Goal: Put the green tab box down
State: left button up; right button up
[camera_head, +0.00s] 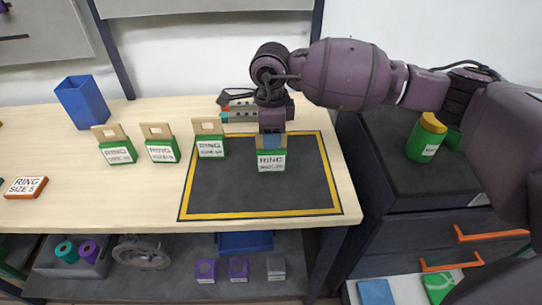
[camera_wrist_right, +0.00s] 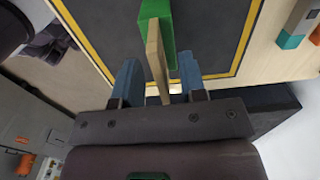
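The green tab box (camera_head: 271,162), labelled RING with a wooden tab on top, is upright over the black mat (camera_head: 300,190) with a yellow border. It appears to stand on the mat. My right gripper (camera_head: 271,138) is directly above it, its blue fingers around the tab. In the right wrist view the tab (camera_wrist_right: 157,62) is between the fingers (camera_wrist_right: 160,82), with a gap on each side, so the gripper looks open. The box's green body (camera_wrist_right: 158,25) shows beyond the tab. My left gripper is not in view.
Similar green tab boxes stand left: one (camera_head: 210,147) at the mat's back left corner, others (camera_head: 161,150) (camera_head: 117,152) on the wooden table. A blue bin (camera_head: 80,102) and a flat orange box (camera_head: 26,187) are farther left. The mat's right and front are clear.

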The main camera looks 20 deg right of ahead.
jog(key=shift+f, duration=0.85)
grip_shut()
